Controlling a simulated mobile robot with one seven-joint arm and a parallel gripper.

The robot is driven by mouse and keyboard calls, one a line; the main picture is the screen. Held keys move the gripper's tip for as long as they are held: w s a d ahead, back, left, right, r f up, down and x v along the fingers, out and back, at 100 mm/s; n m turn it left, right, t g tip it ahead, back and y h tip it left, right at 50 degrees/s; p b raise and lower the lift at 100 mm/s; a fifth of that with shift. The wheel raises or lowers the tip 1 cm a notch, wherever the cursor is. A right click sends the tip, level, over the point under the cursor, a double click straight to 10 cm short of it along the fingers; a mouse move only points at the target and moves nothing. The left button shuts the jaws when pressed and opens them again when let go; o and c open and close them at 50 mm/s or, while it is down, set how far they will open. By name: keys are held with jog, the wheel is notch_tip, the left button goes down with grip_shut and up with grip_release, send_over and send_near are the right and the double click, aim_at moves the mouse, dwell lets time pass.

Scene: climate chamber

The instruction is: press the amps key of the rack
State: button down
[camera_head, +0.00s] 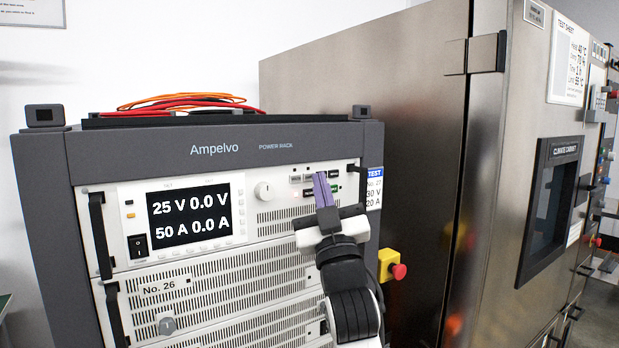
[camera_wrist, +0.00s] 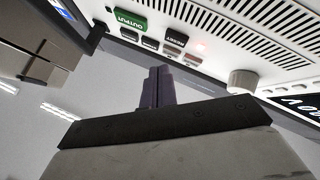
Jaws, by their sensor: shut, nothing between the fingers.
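The Ampelvo power rack (camera_head: 260,143) stands at left. Its lit display (camera_head: 190,211) reads 25 V 0.0 V and 50 A 0.0 A. My gripper (camera_head: 322,178) is shut and empty, its purple fingers in front of the small keys at the panel's upper right, hiding part of them. I cannot read which is the amps key, nor see any contact.
A round knob (camera_head: 264,191) sits between display and keys; it also shows in the wrist view (camera_wrist: 242,82). A test label (camera_head: 374,188) reads No. 2, 30 V, 20 A. A red stop button (camera_head: 398,271) and the steel climate cabinet (camera_head: 365,90) stand at right.

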jog(key=shift+w+a, duration=0.1)
dwell(0.6)
jog(key=shift+w+a, duration=0.15)
jog(key=shift+w, duration=0.1)
jog(key=shift+w+a, duration=0.2)
jog(key=shift+w, duration=0.05)
dwell(0.6)
dwell(0.4)
jog(key=shift+s+d+b, duration=0.3)
jog(key=shift+s+d, duration=0.15)
jog(key=shift+s, duration=0.15)
jog(key=shift+s+d+b, duration=0.3)
jog(key=shift+s+d, duration=0.45)
jog(key=shift+s, duration=0.3)
jog(key=shift+s+d+b, duration=0.3)
jog(key=shift+s+d, duration=0.4)
jog(key=shift+s, duration=0.3)
